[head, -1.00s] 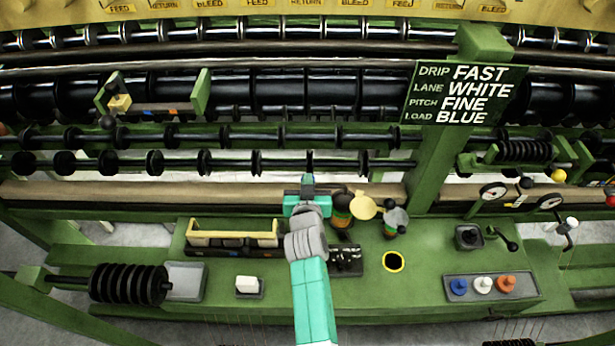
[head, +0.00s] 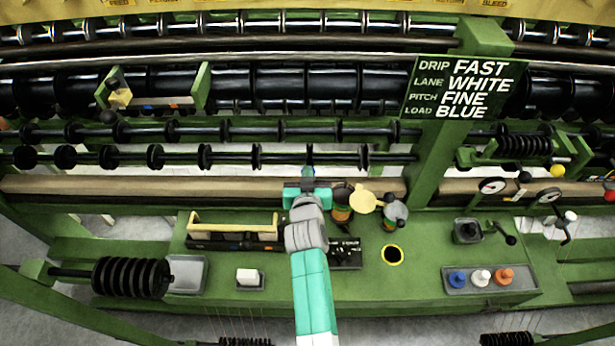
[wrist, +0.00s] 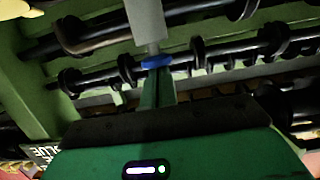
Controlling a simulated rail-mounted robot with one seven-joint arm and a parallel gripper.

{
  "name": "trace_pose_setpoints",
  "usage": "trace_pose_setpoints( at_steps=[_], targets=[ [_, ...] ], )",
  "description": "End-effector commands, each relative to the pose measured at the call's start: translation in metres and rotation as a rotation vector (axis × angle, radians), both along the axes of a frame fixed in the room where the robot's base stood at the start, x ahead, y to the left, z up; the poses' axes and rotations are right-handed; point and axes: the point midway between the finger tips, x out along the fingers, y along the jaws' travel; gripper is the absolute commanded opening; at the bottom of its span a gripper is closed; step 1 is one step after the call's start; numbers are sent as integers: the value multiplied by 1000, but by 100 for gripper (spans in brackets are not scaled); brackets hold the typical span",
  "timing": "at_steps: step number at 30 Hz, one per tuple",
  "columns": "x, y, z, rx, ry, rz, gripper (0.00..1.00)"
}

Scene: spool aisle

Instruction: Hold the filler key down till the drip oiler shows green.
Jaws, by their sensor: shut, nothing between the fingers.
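My gripper (head: 308,174) is shut and empty, raised over the back edge of the green bench, left of the oil cans. Its blue tip also shows in the wrist view (wrist: 158,62), where a pale grey post (wrist: 147,22) meets or overlaps it; I cannot tell which. A dark can with green and orange bands (head: 341,213), perhaps the drip oiler, stands just right of my wrist. A black block with a white label (head: 347,254) sits below it, partly hidden by my arm. I cannot make out the filler key or any green signal on an oiler for sure.
A sign (head: 463,88) reads drip fast, lane white, pitch fine, load blue. A cream disc (head: 362,201) and grey-topped can (head: 396,212) stand close on the right. Roller shafts (head: 240,156) cross behind.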

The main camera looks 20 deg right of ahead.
Motion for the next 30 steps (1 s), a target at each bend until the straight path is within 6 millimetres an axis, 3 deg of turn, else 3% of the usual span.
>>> trace_pose_setpoints(
  at_steps=[4, 6, 15, 21, 30],
  targets=[
    [1, 0, 44, 0, -2, 1, 0],
    [-18, 8, 37, -1, 0, 1, 0],
    [-74, 30, 52, -2, -3, 2, 0],
    [-88, 36, 58, -1, -5, 2, 0],
    [-89, 36, 58, -1, -5, 2, 0]
  ],
)
